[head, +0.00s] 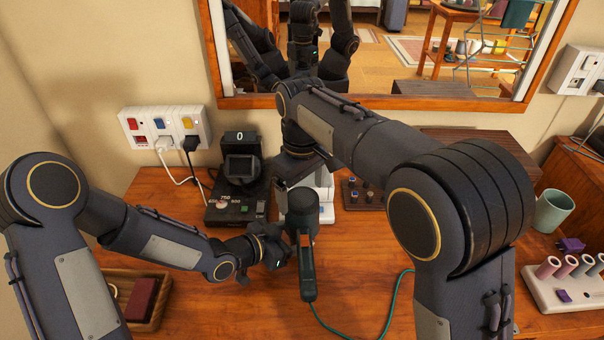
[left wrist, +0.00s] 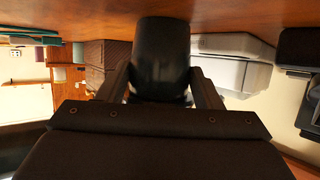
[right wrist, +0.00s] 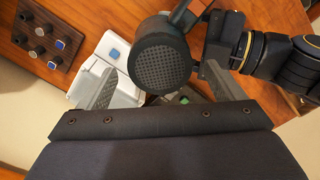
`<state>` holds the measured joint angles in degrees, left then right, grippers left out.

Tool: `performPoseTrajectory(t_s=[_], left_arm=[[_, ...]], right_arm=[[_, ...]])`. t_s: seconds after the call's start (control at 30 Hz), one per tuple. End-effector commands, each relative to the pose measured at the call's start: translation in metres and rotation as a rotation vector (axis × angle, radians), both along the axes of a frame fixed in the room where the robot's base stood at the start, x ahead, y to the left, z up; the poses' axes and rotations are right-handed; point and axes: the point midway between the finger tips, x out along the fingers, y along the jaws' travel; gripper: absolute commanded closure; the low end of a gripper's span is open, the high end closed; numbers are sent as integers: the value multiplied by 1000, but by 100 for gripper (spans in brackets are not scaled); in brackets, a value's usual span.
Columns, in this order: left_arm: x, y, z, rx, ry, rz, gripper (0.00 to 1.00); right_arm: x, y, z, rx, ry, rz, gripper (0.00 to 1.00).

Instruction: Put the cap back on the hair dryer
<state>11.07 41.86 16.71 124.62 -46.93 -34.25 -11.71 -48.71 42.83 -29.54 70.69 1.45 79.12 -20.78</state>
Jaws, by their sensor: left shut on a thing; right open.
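The dark hair dryer (head: 303,212) is upright at the table's middle, its handle (head: 307,272) toward me and a green cord trailing from it. My left gripper (head: 284,254) is shut on the hair dryer from the left; its dark cylindrical part (left wrist: 162,60) fills the space between the fingers in the left wrist view. My right gripper (head: 303,188) is open, reaching down behind the dryer. In the right wrist view, the dryer's round mesh-faced end (right wrist: 160,65) lies between and beyond the open fingers. I cannot tell whether this mesh piece is the separate cap.
A white device (head: 325,205) is close behind the dryer. A wooden tray (head: 158,312) lies front left; a green cup (head: 553,210) and a white roller rack (head: 565,292) stand right. A mirror hangs behind.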

Motion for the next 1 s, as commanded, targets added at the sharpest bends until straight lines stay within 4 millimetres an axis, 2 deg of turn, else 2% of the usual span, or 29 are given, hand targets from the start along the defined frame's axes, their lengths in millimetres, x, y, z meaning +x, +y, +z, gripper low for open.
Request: performPoseTrajectory(t_s=[0.2,0.47,0.83,1.0], left_arm=[[0,0,1,-1,-1,0,100],[0,0,1,-1,-2,0,100],[0,0,1,-1,-2,0,100],[0,0,1,-1,-2,0,100]], right_arm=[[0,0,-13,-1,-1,-1,12],[0,0,-14,0,0,-1,12],[0,0,-14,0,0,-1,60],[0,0,-14,1,-1,-9,60]])
